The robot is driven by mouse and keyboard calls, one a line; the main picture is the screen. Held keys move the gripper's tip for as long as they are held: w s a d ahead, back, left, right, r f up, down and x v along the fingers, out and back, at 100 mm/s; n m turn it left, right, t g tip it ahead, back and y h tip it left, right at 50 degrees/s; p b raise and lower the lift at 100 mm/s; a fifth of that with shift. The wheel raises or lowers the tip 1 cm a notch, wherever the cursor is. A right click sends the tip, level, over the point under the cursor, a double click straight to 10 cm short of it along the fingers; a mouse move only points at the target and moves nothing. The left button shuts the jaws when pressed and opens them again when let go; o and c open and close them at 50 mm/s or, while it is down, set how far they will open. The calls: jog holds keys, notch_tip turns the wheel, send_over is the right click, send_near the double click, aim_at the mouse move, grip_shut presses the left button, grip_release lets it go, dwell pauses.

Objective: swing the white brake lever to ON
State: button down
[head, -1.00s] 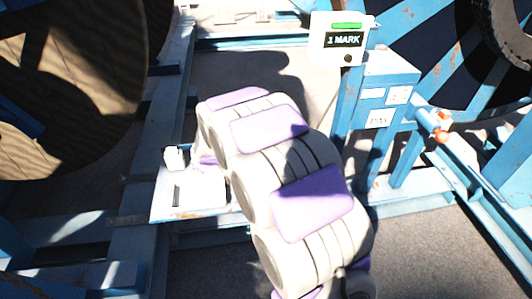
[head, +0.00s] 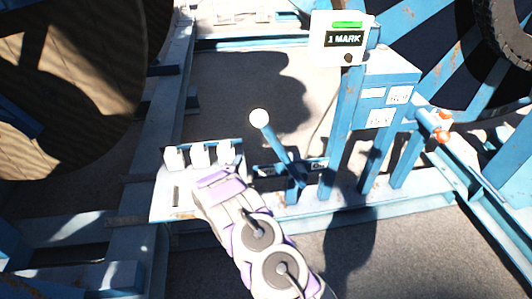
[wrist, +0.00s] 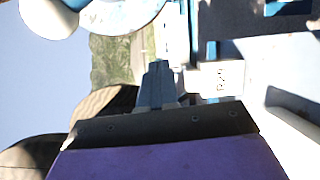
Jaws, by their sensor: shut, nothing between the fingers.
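The brake lever is a blue bar (head: 277,148) with a white ball knob (head: 259,118), in the middle of the head view. It leans up and to the left from its pivot beside a blue post. Small dark label plates (head: 316,165) flank its base; their words are too small to read. My gripper (wrist: 157,70) shows in the wrist view with its fingers together and nothing between them. In the head view my arm ends below and left of the knob, apart from it; the fingers cannot be made out there. A white rounded thing (wrist: 48,18) shows at the wrist view's top left, perhaps the knob.
A bench panel (head: 185,204) with three white blocks (head: 197,155) lies by my arm. A display reading "1 MARK" (head: 342,40) stands above a blue cabinet (head: 388,75). A large reel (head: 70,80) fills the left. Open floor lies behind the lever.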

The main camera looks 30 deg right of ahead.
jog(key=s+d+f+n+h, duration=0.1)
jog(key=s+d+f+h, duration=0.2)
jog(key=s+f+h, duration=0.1)
jog(key=shift+s+f+n, duration=0.25)
jog(key=shift+s+n, duration=0.15)
jog(key=shift+s, duration=0.5)
jog(key=s+d+r+b+x, duration=0.1)
jog(key=s+b+x, duration=0.1)
jog(key=x, duration=1)
jog(key=shift+w+d+r, duration=0.2)
jog(key=shift+d+r, duration=0.05)
jog(key=shift+d, duration=0.3)
